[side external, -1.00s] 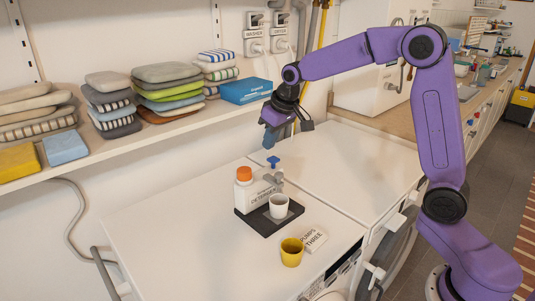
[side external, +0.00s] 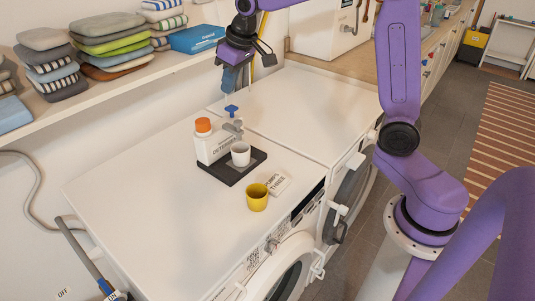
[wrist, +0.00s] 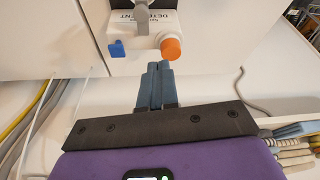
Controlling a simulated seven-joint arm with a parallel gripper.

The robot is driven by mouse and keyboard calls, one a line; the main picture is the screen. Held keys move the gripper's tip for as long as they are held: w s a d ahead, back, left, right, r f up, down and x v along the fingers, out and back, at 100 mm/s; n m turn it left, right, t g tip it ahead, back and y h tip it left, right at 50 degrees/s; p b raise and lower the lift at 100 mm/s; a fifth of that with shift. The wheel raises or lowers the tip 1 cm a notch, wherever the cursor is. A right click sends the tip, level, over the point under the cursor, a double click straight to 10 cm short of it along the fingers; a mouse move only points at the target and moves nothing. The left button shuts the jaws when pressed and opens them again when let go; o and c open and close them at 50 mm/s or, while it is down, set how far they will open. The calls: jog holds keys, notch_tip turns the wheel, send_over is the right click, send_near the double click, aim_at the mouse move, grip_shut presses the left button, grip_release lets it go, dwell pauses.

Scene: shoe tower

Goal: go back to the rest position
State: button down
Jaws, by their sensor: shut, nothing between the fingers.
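My gripper (side external: 230,86) hangs in the air over the back of the white machine tops, with its fingers pointing down. The fingers are together and hold nothing. In the wrist view the closed blue-grey fingertips (wrist: 158,66) point towards a white detergent bottle (wrist: 135,24) and appear apart from it. The bottle (side external: 212,144) has an orange cap (side external: 203,125) and a blue-topped pump beside it. It stands on a black tray (side external: 222,176), below and in front of my gripper.
A white cup (side external: 240,155) stands on the tray. A yellow cup (side external: 257,198) and a white label card (side external: 278,184) are in front of it. A shelf (side external: 110,92) with stacked folded cloths and a blue box (side external: 198,39) runs along the wall. The left machine top is largely clear.

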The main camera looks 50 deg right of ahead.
jog(key=s+a+f+n+g, duration=0.1)
jog(key=s+a+f+n, duration=0.15)
jog(key=s, duration=0.65)
jog(key=s+a+f+n+g, duration=0.1)
jog(key=s+a+n, duration=0.25)
jog(key=s, duration=0.65)
jog(key=s+d+f+n, duration=0.2)
jog(key=s, duration=0.6)
jog(key=s+d+f+n+g, duration=0.1)
jog(key=s+f+n, duration=0.1)
jog(key=s, duration=0.5)
jog(key=shift+s+d+g, duration=0.3)
jog(key=shift+s+d, duration=0.1)
